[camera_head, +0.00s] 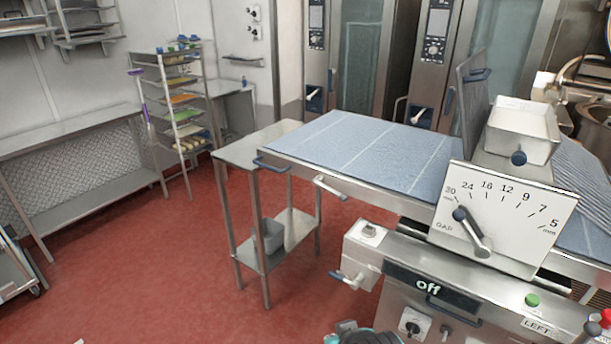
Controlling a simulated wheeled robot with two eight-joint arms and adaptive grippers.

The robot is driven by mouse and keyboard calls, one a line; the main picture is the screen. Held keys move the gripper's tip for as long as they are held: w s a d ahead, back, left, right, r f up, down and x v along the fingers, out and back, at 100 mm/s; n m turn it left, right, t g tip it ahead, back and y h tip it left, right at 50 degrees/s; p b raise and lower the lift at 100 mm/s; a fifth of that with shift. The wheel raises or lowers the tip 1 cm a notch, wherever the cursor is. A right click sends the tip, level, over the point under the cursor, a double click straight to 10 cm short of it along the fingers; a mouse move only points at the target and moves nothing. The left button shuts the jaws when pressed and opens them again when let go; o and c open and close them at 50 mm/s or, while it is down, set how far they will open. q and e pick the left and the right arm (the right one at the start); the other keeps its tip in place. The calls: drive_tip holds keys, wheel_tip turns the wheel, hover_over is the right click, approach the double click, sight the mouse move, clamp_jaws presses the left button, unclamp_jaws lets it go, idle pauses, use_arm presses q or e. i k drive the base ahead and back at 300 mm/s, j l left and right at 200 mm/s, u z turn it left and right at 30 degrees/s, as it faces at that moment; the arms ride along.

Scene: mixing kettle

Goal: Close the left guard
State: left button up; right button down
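The left guard (472,105) is a dark grey panel standing raised, nearly upright, at the left side of the sheeter head. Neither gripper can be made out. A dark and teal part at the bottom edge looks like a piece of my arm.
The control panel reads "off", with a green button (532,299) and a red knob at its right. A steel side table (240,152) stands under the belt's left end. A tray rack (178,110) and ovens are behind.

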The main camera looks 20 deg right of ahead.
sight(472, 74)
drive_tip(key=z, duration=1.6)
